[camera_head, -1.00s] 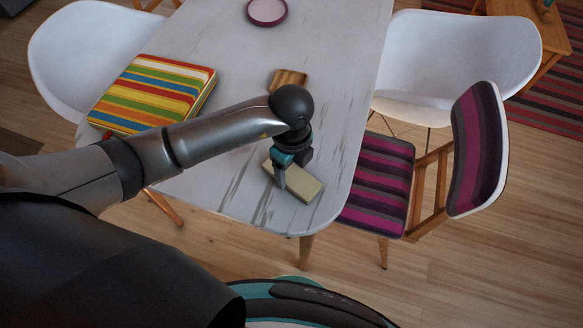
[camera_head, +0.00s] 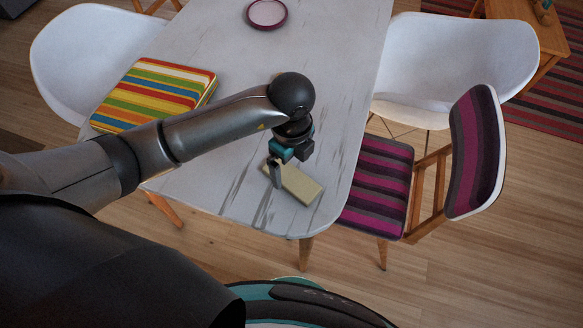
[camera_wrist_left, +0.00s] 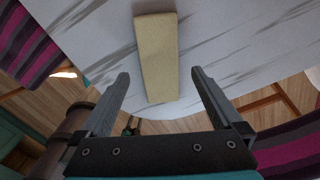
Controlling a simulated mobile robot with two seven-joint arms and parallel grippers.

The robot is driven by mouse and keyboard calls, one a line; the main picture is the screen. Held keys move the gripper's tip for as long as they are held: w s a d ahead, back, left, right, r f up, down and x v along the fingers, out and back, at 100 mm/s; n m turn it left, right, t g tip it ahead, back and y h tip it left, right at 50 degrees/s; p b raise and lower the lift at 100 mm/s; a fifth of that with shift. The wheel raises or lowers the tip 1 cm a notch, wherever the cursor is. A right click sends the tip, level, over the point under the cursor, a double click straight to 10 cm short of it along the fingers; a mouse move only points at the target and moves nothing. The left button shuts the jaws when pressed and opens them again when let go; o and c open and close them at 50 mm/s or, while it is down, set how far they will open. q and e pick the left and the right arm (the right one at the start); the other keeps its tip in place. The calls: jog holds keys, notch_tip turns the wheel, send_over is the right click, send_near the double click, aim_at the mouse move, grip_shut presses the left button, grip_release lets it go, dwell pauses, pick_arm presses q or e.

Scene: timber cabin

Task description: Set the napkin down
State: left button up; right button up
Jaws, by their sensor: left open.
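The napkin (camera_head: 301,186) is a pale yellow-beige folded rectangle. It lies flat on the white marbled table (camera_head: 225,188) near its front right end. My left gripper (camera_head: 275,176) is at the napkin's left end, above it, and partly hides that end. In the left wrist view the two fingers (camera_wrist_left: 160,78) are spread apart. The napkin (camera_wrist_left: 157,55) shows between and beyond them, with a gap on both sides, so nothing is gripped. My right gripper is not in view.
A striped cushion-like item (camera_head: 155,92) lies on the table's left side. A pinkish round dish (camera_head: 267,13) stands farther back. White chairs (camera_head: 455,55) and a purple-striped chair (camera_head: 376,185) stand close around the table. The table's middle is mostly clear.

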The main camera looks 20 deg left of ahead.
aim_at(291, 177)
pick_arm(q)
notch_tip(291, 177, up, 8)
jog(key=p, duration=0.1)
jog(key=shift+r, duration=0.25)
